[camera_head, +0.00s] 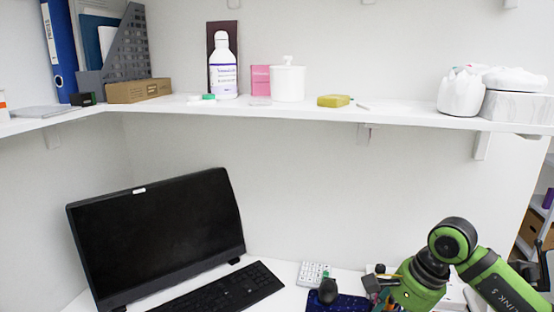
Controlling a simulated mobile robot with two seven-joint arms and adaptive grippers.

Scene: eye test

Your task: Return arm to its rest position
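My green and black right arm (452,243) comes in from the lower right. Its links bend at a round black joint and a green link reaches down to the bottom edge, in front of the right part of the desk. No gripper fingers can be made out on it. My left arm and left gripper are not in view.
On the desk are a monitor (158,235), keyboard (222,290), mouse (328,291) and small clutter beside my arm.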

